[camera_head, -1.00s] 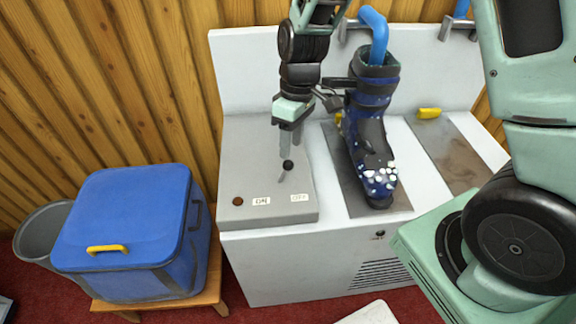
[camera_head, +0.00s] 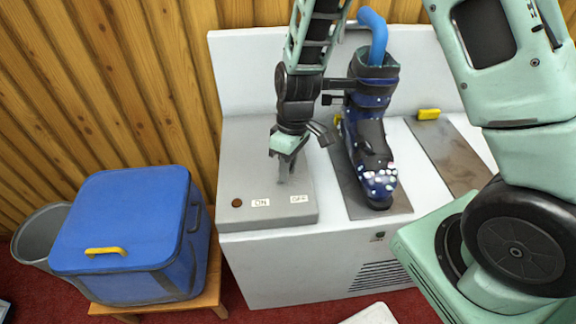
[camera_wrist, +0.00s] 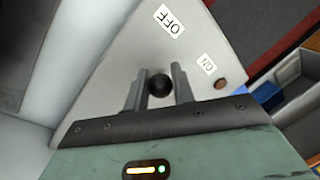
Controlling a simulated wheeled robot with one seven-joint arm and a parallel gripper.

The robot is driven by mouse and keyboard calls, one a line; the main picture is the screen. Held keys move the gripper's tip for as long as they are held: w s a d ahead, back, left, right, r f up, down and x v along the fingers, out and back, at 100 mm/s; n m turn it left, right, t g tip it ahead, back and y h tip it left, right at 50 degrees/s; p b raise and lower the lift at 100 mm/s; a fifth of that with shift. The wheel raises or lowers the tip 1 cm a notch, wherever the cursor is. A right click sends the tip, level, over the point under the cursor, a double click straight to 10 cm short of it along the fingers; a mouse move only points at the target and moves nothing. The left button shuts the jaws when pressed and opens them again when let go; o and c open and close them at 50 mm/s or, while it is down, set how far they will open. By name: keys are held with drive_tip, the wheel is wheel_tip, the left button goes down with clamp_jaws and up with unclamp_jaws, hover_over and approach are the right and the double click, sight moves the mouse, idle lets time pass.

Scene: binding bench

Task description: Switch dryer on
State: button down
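The dryer (camera_head: 262,275) is a white bench unit with a grey control box (camera_head: 240,170) on its left. The box bears an ON label (camera_head: 261,202) on the left and an OFF label (camera_head: 299,198) on the right. In the wrist view a black ball knob (camera_wrist: 160,85) sits between my gripper's fingers, near both; firm contact cannot be made out. My gripper (camera_head: 288,172) points down over the box, its fingers apart. It hides the knob and lever in the head view. A small round indicator (camera_head: 378,236) on the dryer's front looks dark green.
A blue ski boot (camera_head: 370,150) stands on the dryer right of my gripper, with a blue pipe (camera_head: 374,30) into its top. A yellow block (camera_head: 429,114) lies behind the right strip. A blue cooler (camera_head: 120,225) stands left, beside a grey bin (camera_head: 40,235).

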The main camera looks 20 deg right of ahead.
drive_tip(key=shift+w+a+r+h+p, duration=0.1)
drive_tip(key=shift+a+r+h+p, duration=0.3)
drive_tip(key=shift+p, duration=0.95)
drive_tip(key=h+p, duration=0.1)
drive_tip(key=p, duration=0.1)
drive_tip(key=a+h+p, duration=0.1)
drive_tip(key=shift+w+r+g+p, duration=0.15)
drive_tip(key=shift+r+g+p, duration=0.05)
drive_tip(key=shift+g+p, duration=0.2)
drive_tip(key=shift+w+a+f+g+h+p, duration=0.1)
drive_tip(key=shift+w+a+g+h+p, duration=0.15)
drive_tip(key=shift+h+p, duration=0.25)
drive_tip(key=shift+w+a+f+g+h+p, duration=0.15)
drive_tip(key=shift+a+h+p, duration=0.2)
drive_tip(key=shift+h, duration=0.25)
drive_tip(key=shift+w+a+f+m+g+h, duration=0.15)
drive_tip(key=shift+a+g+h, duration=0.2)
drive_tip(key=shift+h, duration=0.35)
drive_tip(key=shift+a+f+m+g+h, duration=0.15)
drive_tip(key=shift+a+h, duration=0.25)
drive_tip(key=shift+h, duration=0.3)
drive_tip(key=shift+r, duration=0.1)
drive_tip(key=c, duration=1.2)
unclamp_jaws()
